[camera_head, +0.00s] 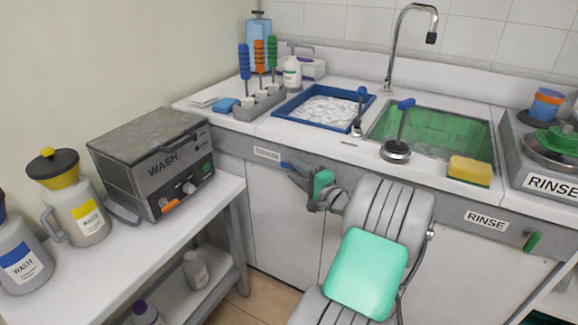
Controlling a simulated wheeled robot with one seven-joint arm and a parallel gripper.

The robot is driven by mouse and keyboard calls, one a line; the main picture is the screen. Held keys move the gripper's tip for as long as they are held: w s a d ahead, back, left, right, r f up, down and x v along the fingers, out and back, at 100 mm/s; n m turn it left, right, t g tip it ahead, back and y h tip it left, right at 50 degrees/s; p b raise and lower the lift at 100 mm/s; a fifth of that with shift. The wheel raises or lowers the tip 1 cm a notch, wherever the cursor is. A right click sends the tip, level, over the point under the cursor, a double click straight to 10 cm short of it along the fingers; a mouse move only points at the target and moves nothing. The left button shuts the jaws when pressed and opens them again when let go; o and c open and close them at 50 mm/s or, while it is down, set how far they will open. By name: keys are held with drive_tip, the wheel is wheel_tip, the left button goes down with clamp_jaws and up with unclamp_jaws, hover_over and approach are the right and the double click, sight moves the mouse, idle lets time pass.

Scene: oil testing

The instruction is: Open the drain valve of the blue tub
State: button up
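The blue tub (283,112) is set into the white counter at the back centre and holds white foam-like contents. Below it, on the cabinet front, a small blue valve handle (287,166) sticks out beside a small label (266,153). My arm reaches in from the bottom of the picture. My gripper (297,178) is at the blue handle, with its grey fingers overlapping it in the picture. The fingers are small and partly hidden by my wrist, so I cannot tell whether they touch or close on the handle.
A green tub (476,128) sits right of the blue one, with a green valve handle (531,241) below near a RINSE label (486,220). A yellow sponge (469,170) lies on its front edge.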

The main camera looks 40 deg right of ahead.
sight(294, 170)
drive_tip(key=shift+w, duration=1.6)
drive_tip(key=shift+c, duration=0.4)
clamp_jaws()
